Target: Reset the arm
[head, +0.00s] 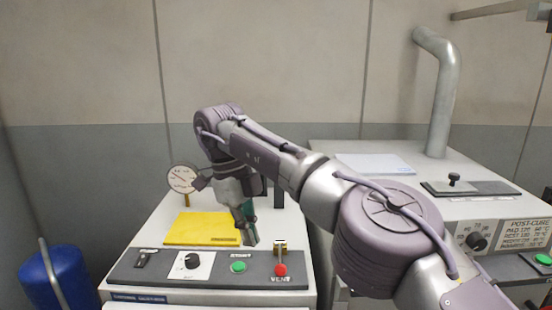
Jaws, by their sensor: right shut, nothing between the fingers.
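My right arm reaches in from the right side of the head view and bends down over the left machine (175,212). My right gripper (250,240) points down above the back edge of that machine's control panel, near the green button (238,267). It is shut with nothing in it. The gap between its fingertips and the panel is hard to judge. My arm hides part of the machine top behind it. My left gripper is not in view.
A yellow pad (200,229) and a round gauge (182,179) are on the left machine. Its panel has a black knob (191,261) and a red vent control (280,270). A second machine with a pipe (443,95) stands right. A blue cylinder (55,280) stands left.

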